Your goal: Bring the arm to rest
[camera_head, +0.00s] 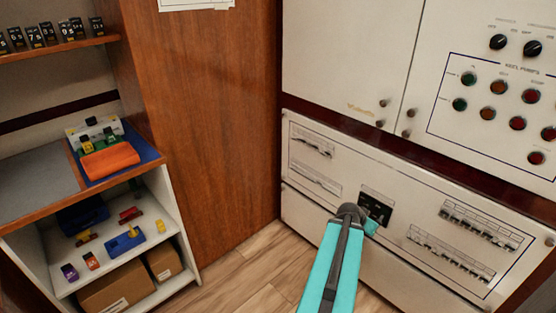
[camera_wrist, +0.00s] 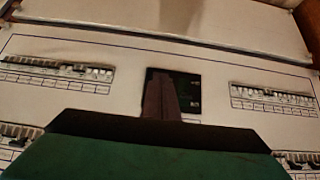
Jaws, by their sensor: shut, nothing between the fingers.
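My teal and dark arm reaches up from the bottom of the head view toward the lower panel of the cabinet (camera_head: 345,190). My gripper (camera_head: 370,226) is small there, partly hidden by my own wrist, in front of a small black plate on that panel. In the wrist view my gripper (camera_wrist: 161,88) is shut and empty, its fingers together in front of the black plate (camera_wrist: 187,88). I cannot tell whether the fingertips touch the plate. Breaker rows (camera_wrist: 270,98) lie to the right and left of it.
A shelf unit (camera_head: 170,215) with small coloured parts and cardboard boxes (camera_head: 118,288) stands at the left. A wooden partition (camera_head: 205,120) separates it from the cabinet. Knobs and coloured lamps (camera_head: 498,87) are on the upper right panel. Wooden floor (camera_head: 245,275) shows between.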

